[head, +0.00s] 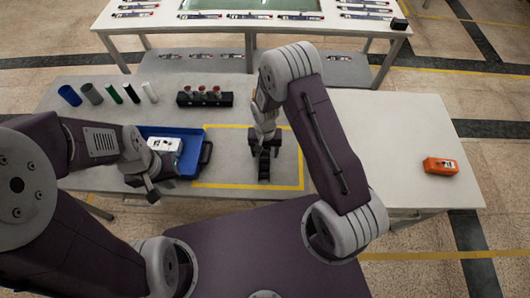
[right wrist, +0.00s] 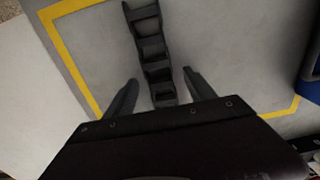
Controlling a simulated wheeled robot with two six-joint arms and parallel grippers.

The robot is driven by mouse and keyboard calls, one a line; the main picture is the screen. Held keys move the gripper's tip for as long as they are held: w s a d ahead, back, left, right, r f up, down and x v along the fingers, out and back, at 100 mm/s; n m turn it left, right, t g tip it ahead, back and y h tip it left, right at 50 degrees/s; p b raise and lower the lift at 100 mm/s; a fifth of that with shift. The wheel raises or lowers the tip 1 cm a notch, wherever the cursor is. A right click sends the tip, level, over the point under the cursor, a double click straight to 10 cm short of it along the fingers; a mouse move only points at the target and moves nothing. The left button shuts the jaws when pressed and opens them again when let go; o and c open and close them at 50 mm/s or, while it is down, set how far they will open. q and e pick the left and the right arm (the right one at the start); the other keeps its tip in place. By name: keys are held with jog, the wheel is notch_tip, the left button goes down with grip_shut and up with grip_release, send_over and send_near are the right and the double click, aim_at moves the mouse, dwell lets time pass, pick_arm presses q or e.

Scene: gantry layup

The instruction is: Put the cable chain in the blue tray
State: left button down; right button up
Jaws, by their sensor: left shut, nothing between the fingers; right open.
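The cable chain (head: 264,168) is a black, ladder-like strip lying on the grey table inside a yellow taped outline. In the right wrist view the chain (right wrist: 151,47) runs from the top edge down between my fingers. My right gripper (head: 264,142) is open above the chain, one finger on each side; in the right wrist view my gripper (right wrist: 160,77) shows gaps on both sides. The blue tray (head: 187,133) stands left of the outline, partly hidden by my left arm, with a white-and-grey object inside. My left gripper (head: 148,190) is shut and empty at the tray's front left.
Several coloured cylinders (head: 113,94) and a black holder with red-topped pieces (head: 205,98) stand at the table's back. A black handled item (head: 206,153) is at the tray's right edge. An orange box (head: 440,166) lies on the otherwise clear white right part.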

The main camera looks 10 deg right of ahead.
aim_at(265, 153)
grip_shut()
jog(key=shift+w+r, duration=0.1)
jog(key=shift+r, duration=0.35)
notch_tip(265, 153, up, 3)
jog(key=shift+b, duration=0.35)
jog(key=s+r, duration=0.7)
jog(key=s, duration=0.4)
jog(key=shift+s+d+b, duration=0.35)
jog(key=shift+s+d, duration=0.05)
jog(key=shift+d, duration=0.05)
jog(key=shift+d, duration=0.1)
jog(key=w+d+r+n, duration=0.2)
jog(key=w+d+n, duration=0.1)
jog(key=w+d, duration=0.2)
jog(key=shift+w+d+r, duration=0.35)
jog(key=shift+w, duration=0.75)
